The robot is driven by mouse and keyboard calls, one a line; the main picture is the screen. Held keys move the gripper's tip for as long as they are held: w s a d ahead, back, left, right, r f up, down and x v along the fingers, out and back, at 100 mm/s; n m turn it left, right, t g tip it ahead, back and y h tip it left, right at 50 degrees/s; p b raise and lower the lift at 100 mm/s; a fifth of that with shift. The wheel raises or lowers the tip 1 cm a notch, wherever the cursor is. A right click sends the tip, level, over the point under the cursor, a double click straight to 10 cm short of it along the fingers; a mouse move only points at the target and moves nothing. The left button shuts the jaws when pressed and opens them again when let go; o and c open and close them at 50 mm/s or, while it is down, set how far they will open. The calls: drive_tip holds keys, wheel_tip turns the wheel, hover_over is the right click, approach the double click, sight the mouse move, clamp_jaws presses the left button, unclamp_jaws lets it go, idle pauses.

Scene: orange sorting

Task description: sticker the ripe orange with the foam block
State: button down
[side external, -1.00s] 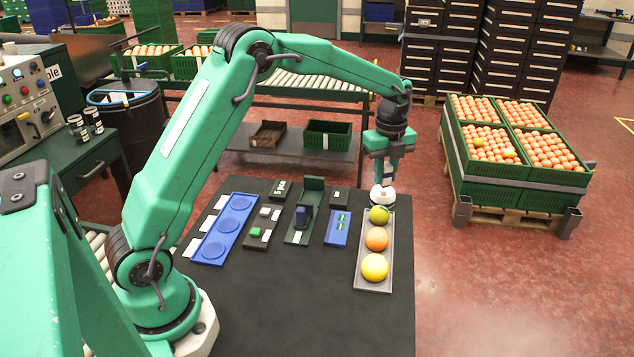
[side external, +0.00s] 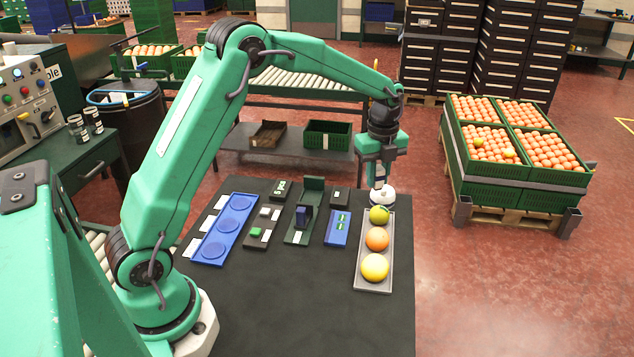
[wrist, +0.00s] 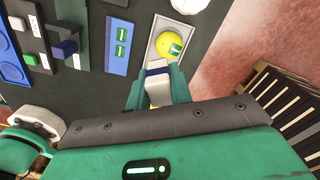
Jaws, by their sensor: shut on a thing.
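My gripper (side external: 380,181) is shut on the foam block, which shows white with a dark blue band in the wrist view (wrist: 157,68). I hold it above the far end of the fruit tray (side external: 390,262), apart from the fruit. The tray carries a green-yellow fruit (side external: 379,215) at the far end, an orange fruit (side external: 377,239) in the middle and a yellow fruit (side external: 375,268) nearest. In the wrist view the visible fruit (wrist: 168,42) bears a green patch with a white mark. My gripper hides part of the tray there. The block's underside is hidden.
A blue pad (side external: 337,228) with green stickers lies left of the tray. Further left are a green stand (side external: 300,237), a small dark tray (side external: 255,243) and a long blue tray (side external: 212,250). A white round thing (side external: 388,199) is behind the fruit tray. The front of the table is clear.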

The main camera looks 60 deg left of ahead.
hover_over(341, 226)
wheel_tip(341, 226, down, 3)
drive_tip(key=shift+s+f, duration=0.1)
drive_tip(key=shift+f, duration=0.1)
idle(0.3)
drive_tip(key=shift+f, duration=2.85)
drive_tip(key=shift+f, duration=0.65)
idle(0.8)
wheel_tip(341, 226, up, 7)
idle(1.2)
drive_tip(key=shift+r, duration=0.1)
drive_tip(key=w+d+r, duration=0.3)
drive_tip(key=d+r, duration=0.1)
drive_tip(key=d, duration=0.5)
drive_tip(key=shift+w+d+r, duration=0.15)
drive_tip(key=shift+w+d, duration=0.05)
drive_tip(key=shift+d, duration=0.2)
